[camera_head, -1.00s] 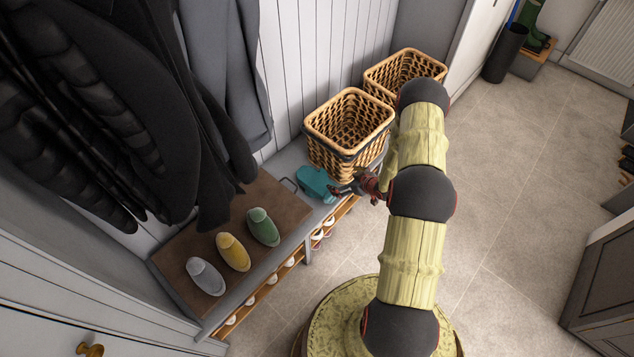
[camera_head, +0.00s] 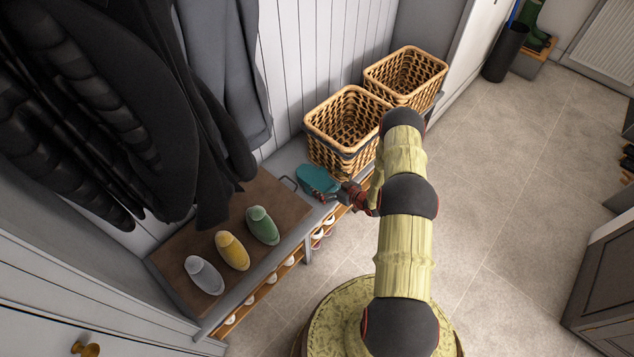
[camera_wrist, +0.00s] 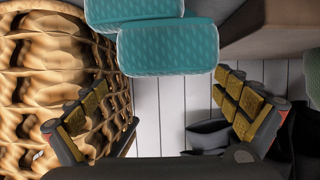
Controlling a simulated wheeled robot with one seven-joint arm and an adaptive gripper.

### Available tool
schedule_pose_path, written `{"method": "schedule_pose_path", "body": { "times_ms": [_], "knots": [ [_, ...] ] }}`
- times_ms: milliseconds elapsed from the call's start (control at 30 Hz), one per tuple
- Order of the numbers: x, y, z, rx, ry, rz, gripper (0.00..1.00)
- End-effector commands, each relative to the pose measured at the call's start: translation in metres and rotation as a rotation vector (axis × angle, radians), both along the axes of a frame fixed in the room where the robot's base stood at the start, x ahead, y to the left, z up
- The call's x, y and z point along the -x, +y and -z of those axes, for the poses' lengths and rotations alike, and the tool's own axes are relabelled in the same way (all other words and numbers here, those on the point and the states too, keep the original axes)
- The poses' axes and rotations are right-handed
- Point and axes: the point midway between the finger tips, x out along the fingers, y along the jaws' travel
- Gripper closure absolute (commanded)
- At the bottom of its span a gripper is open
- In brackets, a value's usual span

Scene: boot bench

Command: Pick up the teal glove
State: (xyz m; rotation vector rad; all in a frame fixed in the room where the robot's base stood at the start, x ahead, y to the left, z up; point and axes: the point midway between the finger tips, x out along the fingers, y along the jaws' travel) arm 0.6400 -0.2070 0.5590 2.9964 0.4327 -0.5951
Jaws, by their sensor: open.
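The teal glove (camera_head: 318,179) lies on the grey bench, between the tray of bottle-like items and the nearer wicker basket. In the wrist view the glove (camera_wrist: 168,48) fills the top middle, partly cut off by the frame edge. My gripper (camera_head: 338,194) is at the glove's lower right side in the head view, close to it. In the wrist view my gripper (camera_wrist: 162,92) is open, its two fingers spread wide with nothing between them. The glove lies just beyond the gap between the fingertips. Whether a finger touches it I cannot tell.
The wicker basket (camera_head: 347,128) stands close beside the glove, with a second basket (camera_head: 405,75) behind. A brown tray (camera_head: 283,205) carries a grey, a yellow and a green item. Dark coats (camera_head: 90,90) hang above. Shoes sit on the rack below.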

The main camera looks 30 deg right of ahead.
Motion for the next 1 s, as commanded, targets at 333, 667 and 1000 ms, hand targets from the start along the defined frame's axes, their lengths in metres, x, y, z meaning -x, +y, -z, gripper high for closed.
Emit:
{"method": "schedule_pose_path", "body": {
  "times_ms": [333,667,1000],
  "knots": [
    [-0.04,0.012,0.015,0.0,0.001,-0.001,0.0],
    [-0.046,0.014,0.016,-0.001,0.001,0.0,0.0],
    [-0.046,0.014,0.016,-0.001,0.001,0.0,0.19]
  ]
}}
